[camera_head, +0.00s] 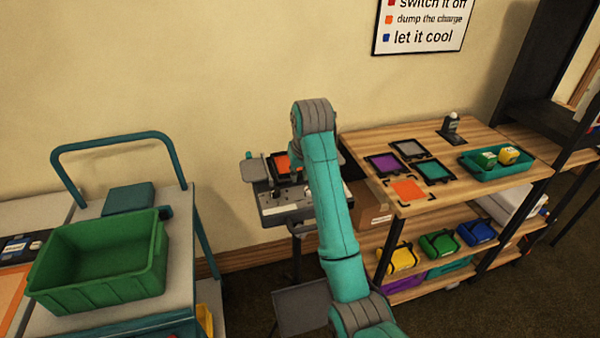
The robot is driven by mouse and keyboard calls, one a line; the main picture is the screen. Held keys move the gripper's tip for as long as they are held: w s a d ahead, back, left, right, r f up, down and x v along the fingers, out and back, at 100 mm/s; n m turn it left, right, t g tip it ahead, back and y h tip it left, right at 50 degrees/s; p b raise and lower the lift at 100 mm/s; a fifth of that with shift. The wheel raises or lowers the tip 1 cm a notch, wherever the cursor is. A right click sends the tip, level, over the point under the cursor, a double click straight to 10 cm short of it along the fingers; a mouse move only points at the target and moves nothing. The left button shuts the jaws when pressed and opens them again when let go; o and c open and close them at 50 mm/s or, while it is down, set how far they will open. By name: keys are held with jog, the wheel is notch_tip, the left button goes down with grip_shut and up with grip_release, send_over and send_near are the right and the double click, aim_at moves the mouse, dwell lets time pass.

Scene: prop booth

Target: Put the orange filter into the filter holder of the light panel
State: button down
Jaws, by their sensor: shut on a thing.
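The orange filter (283,164), in a dark frame, is just above or at the top of the light panel (283,212), a grey unit with small controls on a stand by the wall. My gripper (298,154) points down at the filter's right side and is shut on it; the fingers are mostly hidden by my teal arm. The filter holder is not clearly visible, and I cannot tell whether the filter touches it. An orange square with corner marks (408,190) lies on the wooden shelf top.
Purple (384,163), grey (408,149) and teal (435,171) framed filters lie on the shelf top (470,182), beside a teal tray (467,163). A cart with a green bin (100,285) stands left. A cardboard box (371,208) stands right of the panel.

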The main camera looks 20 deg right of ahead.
jog(key=shift+f, duration=0.5)
jog(key=c, duration=1)
grip_release()
